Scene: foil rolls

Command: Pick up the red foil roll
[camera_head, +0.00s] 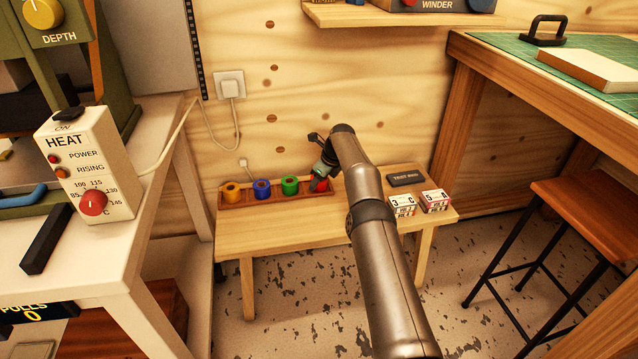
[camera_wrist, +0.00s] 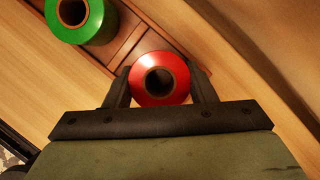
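The red foil roll (camera_head: 320,185) is at the right end of the row in the wooden rack, partly hidden by my gripper in the head view. In the wrist view the red foil roll (camera_wrist: 160,96) stands with its hollow core facing the camera. My gripper (camera_wrist: 160,88) has one finger on each side of the red roll. The left finger lies close to the roll, and the right finger lies close to its other side. I cannot tell whether both fingers press on it. My gripper also shows in the head view (camera_head: 319,180), over the rack's right end.
The rack (camera_head: 275,199) also holds a green roll (camera_head: 290,185), a blue roll (camera_head: 262,189) and a yellow-orange roll (camera_head: 231,192), left of the red one. On the bench (camera_head: 290,232), a dark block (camera_head: 406,178) and two small numbered boxes (camera_head: 403,205) (camera_head: 435,200) lie right of my arm.

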